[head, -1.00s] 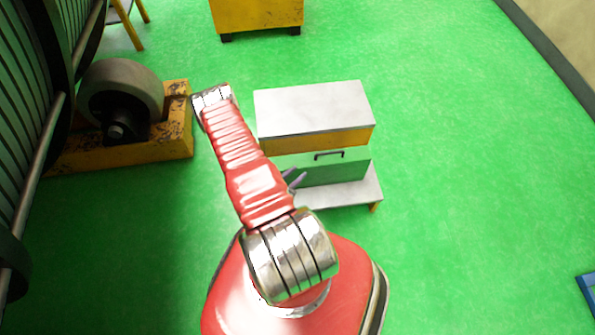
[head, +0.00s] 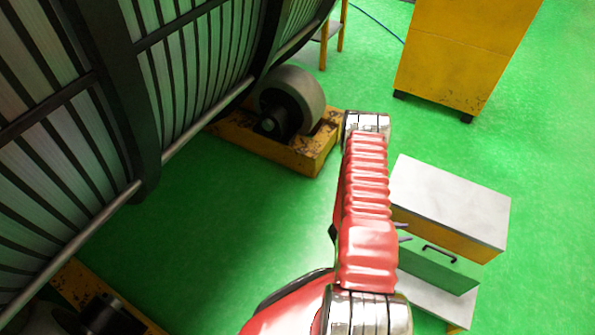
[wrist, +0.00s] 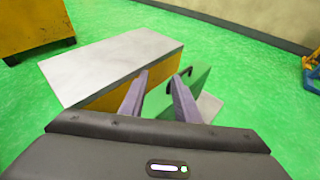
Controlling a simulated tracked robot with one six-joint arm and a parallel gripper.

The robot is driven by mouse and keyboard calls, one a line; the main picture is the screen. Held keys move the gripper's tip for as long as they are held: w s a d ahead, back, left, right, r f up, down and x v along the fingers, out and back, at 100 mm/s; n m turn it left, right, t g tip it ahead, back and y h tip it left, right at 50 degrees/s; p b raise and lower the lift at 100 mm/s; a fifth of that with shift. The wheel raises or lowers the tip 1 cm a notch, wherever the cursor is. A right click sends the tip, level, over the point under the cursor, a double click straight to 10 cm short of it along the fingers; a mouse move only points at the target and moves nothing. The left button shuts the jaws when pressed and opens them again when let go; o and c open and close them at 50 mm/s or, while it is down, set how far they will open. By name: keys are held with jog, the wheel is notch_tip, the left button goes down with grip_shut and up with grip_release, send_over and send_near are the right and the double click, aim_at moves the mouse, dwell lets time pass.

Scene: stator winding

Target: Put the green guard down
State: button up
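The green guard (head: 435,267) is a flat green panel with a black handle (head: 438,253) near its top. It stands upright in front of the yellow-sided box, above or on its pale lower ledge; I cannot tell if it touches the ledge. The guard (wrist: 193,92) also shows in the wrist view, behind my right finger, which partly covers the handle. My gripper (wrist: 160,75) is open, its two purple fingers apart with no guard clearly between them. In the head view, my gripper (head: 404,233) is mostly hidden by my arm, near the guard's left end.
The box (head: 450,200) has a pale top, with the pale ledge (head: 438,299) below. A large dark ribbed cylinder (head: 130,90) fills the left, by a roller on a yellow base (head: 308,153). A yellow cabinet (head: 463,50) stands behind. Green floor (head: 550,200) is clear at right.

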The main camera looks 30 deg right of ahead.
jog(key=w+r+m+g, duration=0.1)
jog(key=w+r+m, duration=0.15)
jog(key=r, duration=0.55)
jog(key=w+r+m+g, duration=0.15)
jog(key=w+r, duration=0.25)
jog(key=r, duration=0.5)
jog(key=w+a+r+m+y, duration=0.2)
jog(key=a+r+m, duration=0.15)
jog(key=r, duration=0.35)
jog(key=w+a+r+m+y, duration=0.1)
jog(key=a+r+m+y, duration=0.1)
jog(key=a+r, duration=0.4)
jog(key=a+r+m+t+y, duration=0.1)
jog(key=a+r+t+y, duration=0.2)
jog(key=a+r, duration=0.4)
jog(key=a+r+m+t+y, duration=0.1)
jog(key=a+r+t+y, duration=0.2)
jog(key=a, duration=1.2)
jog(key=s+a+r+m+t+y, duration=0.1)
jog(key=a+r+t, duration=0.5)
jog(key=a+r, duration=0.6)
jog(key=r+m+y, duration=0.1)
jog(key=y, duration=0.1)
jog(key=shift+r+y, duration=0.2)
jog(key=shift+y, duration=0.1)
jog(key=shift+a+t, duration=0.1)
jog(key=shift+t, duration=0.15)
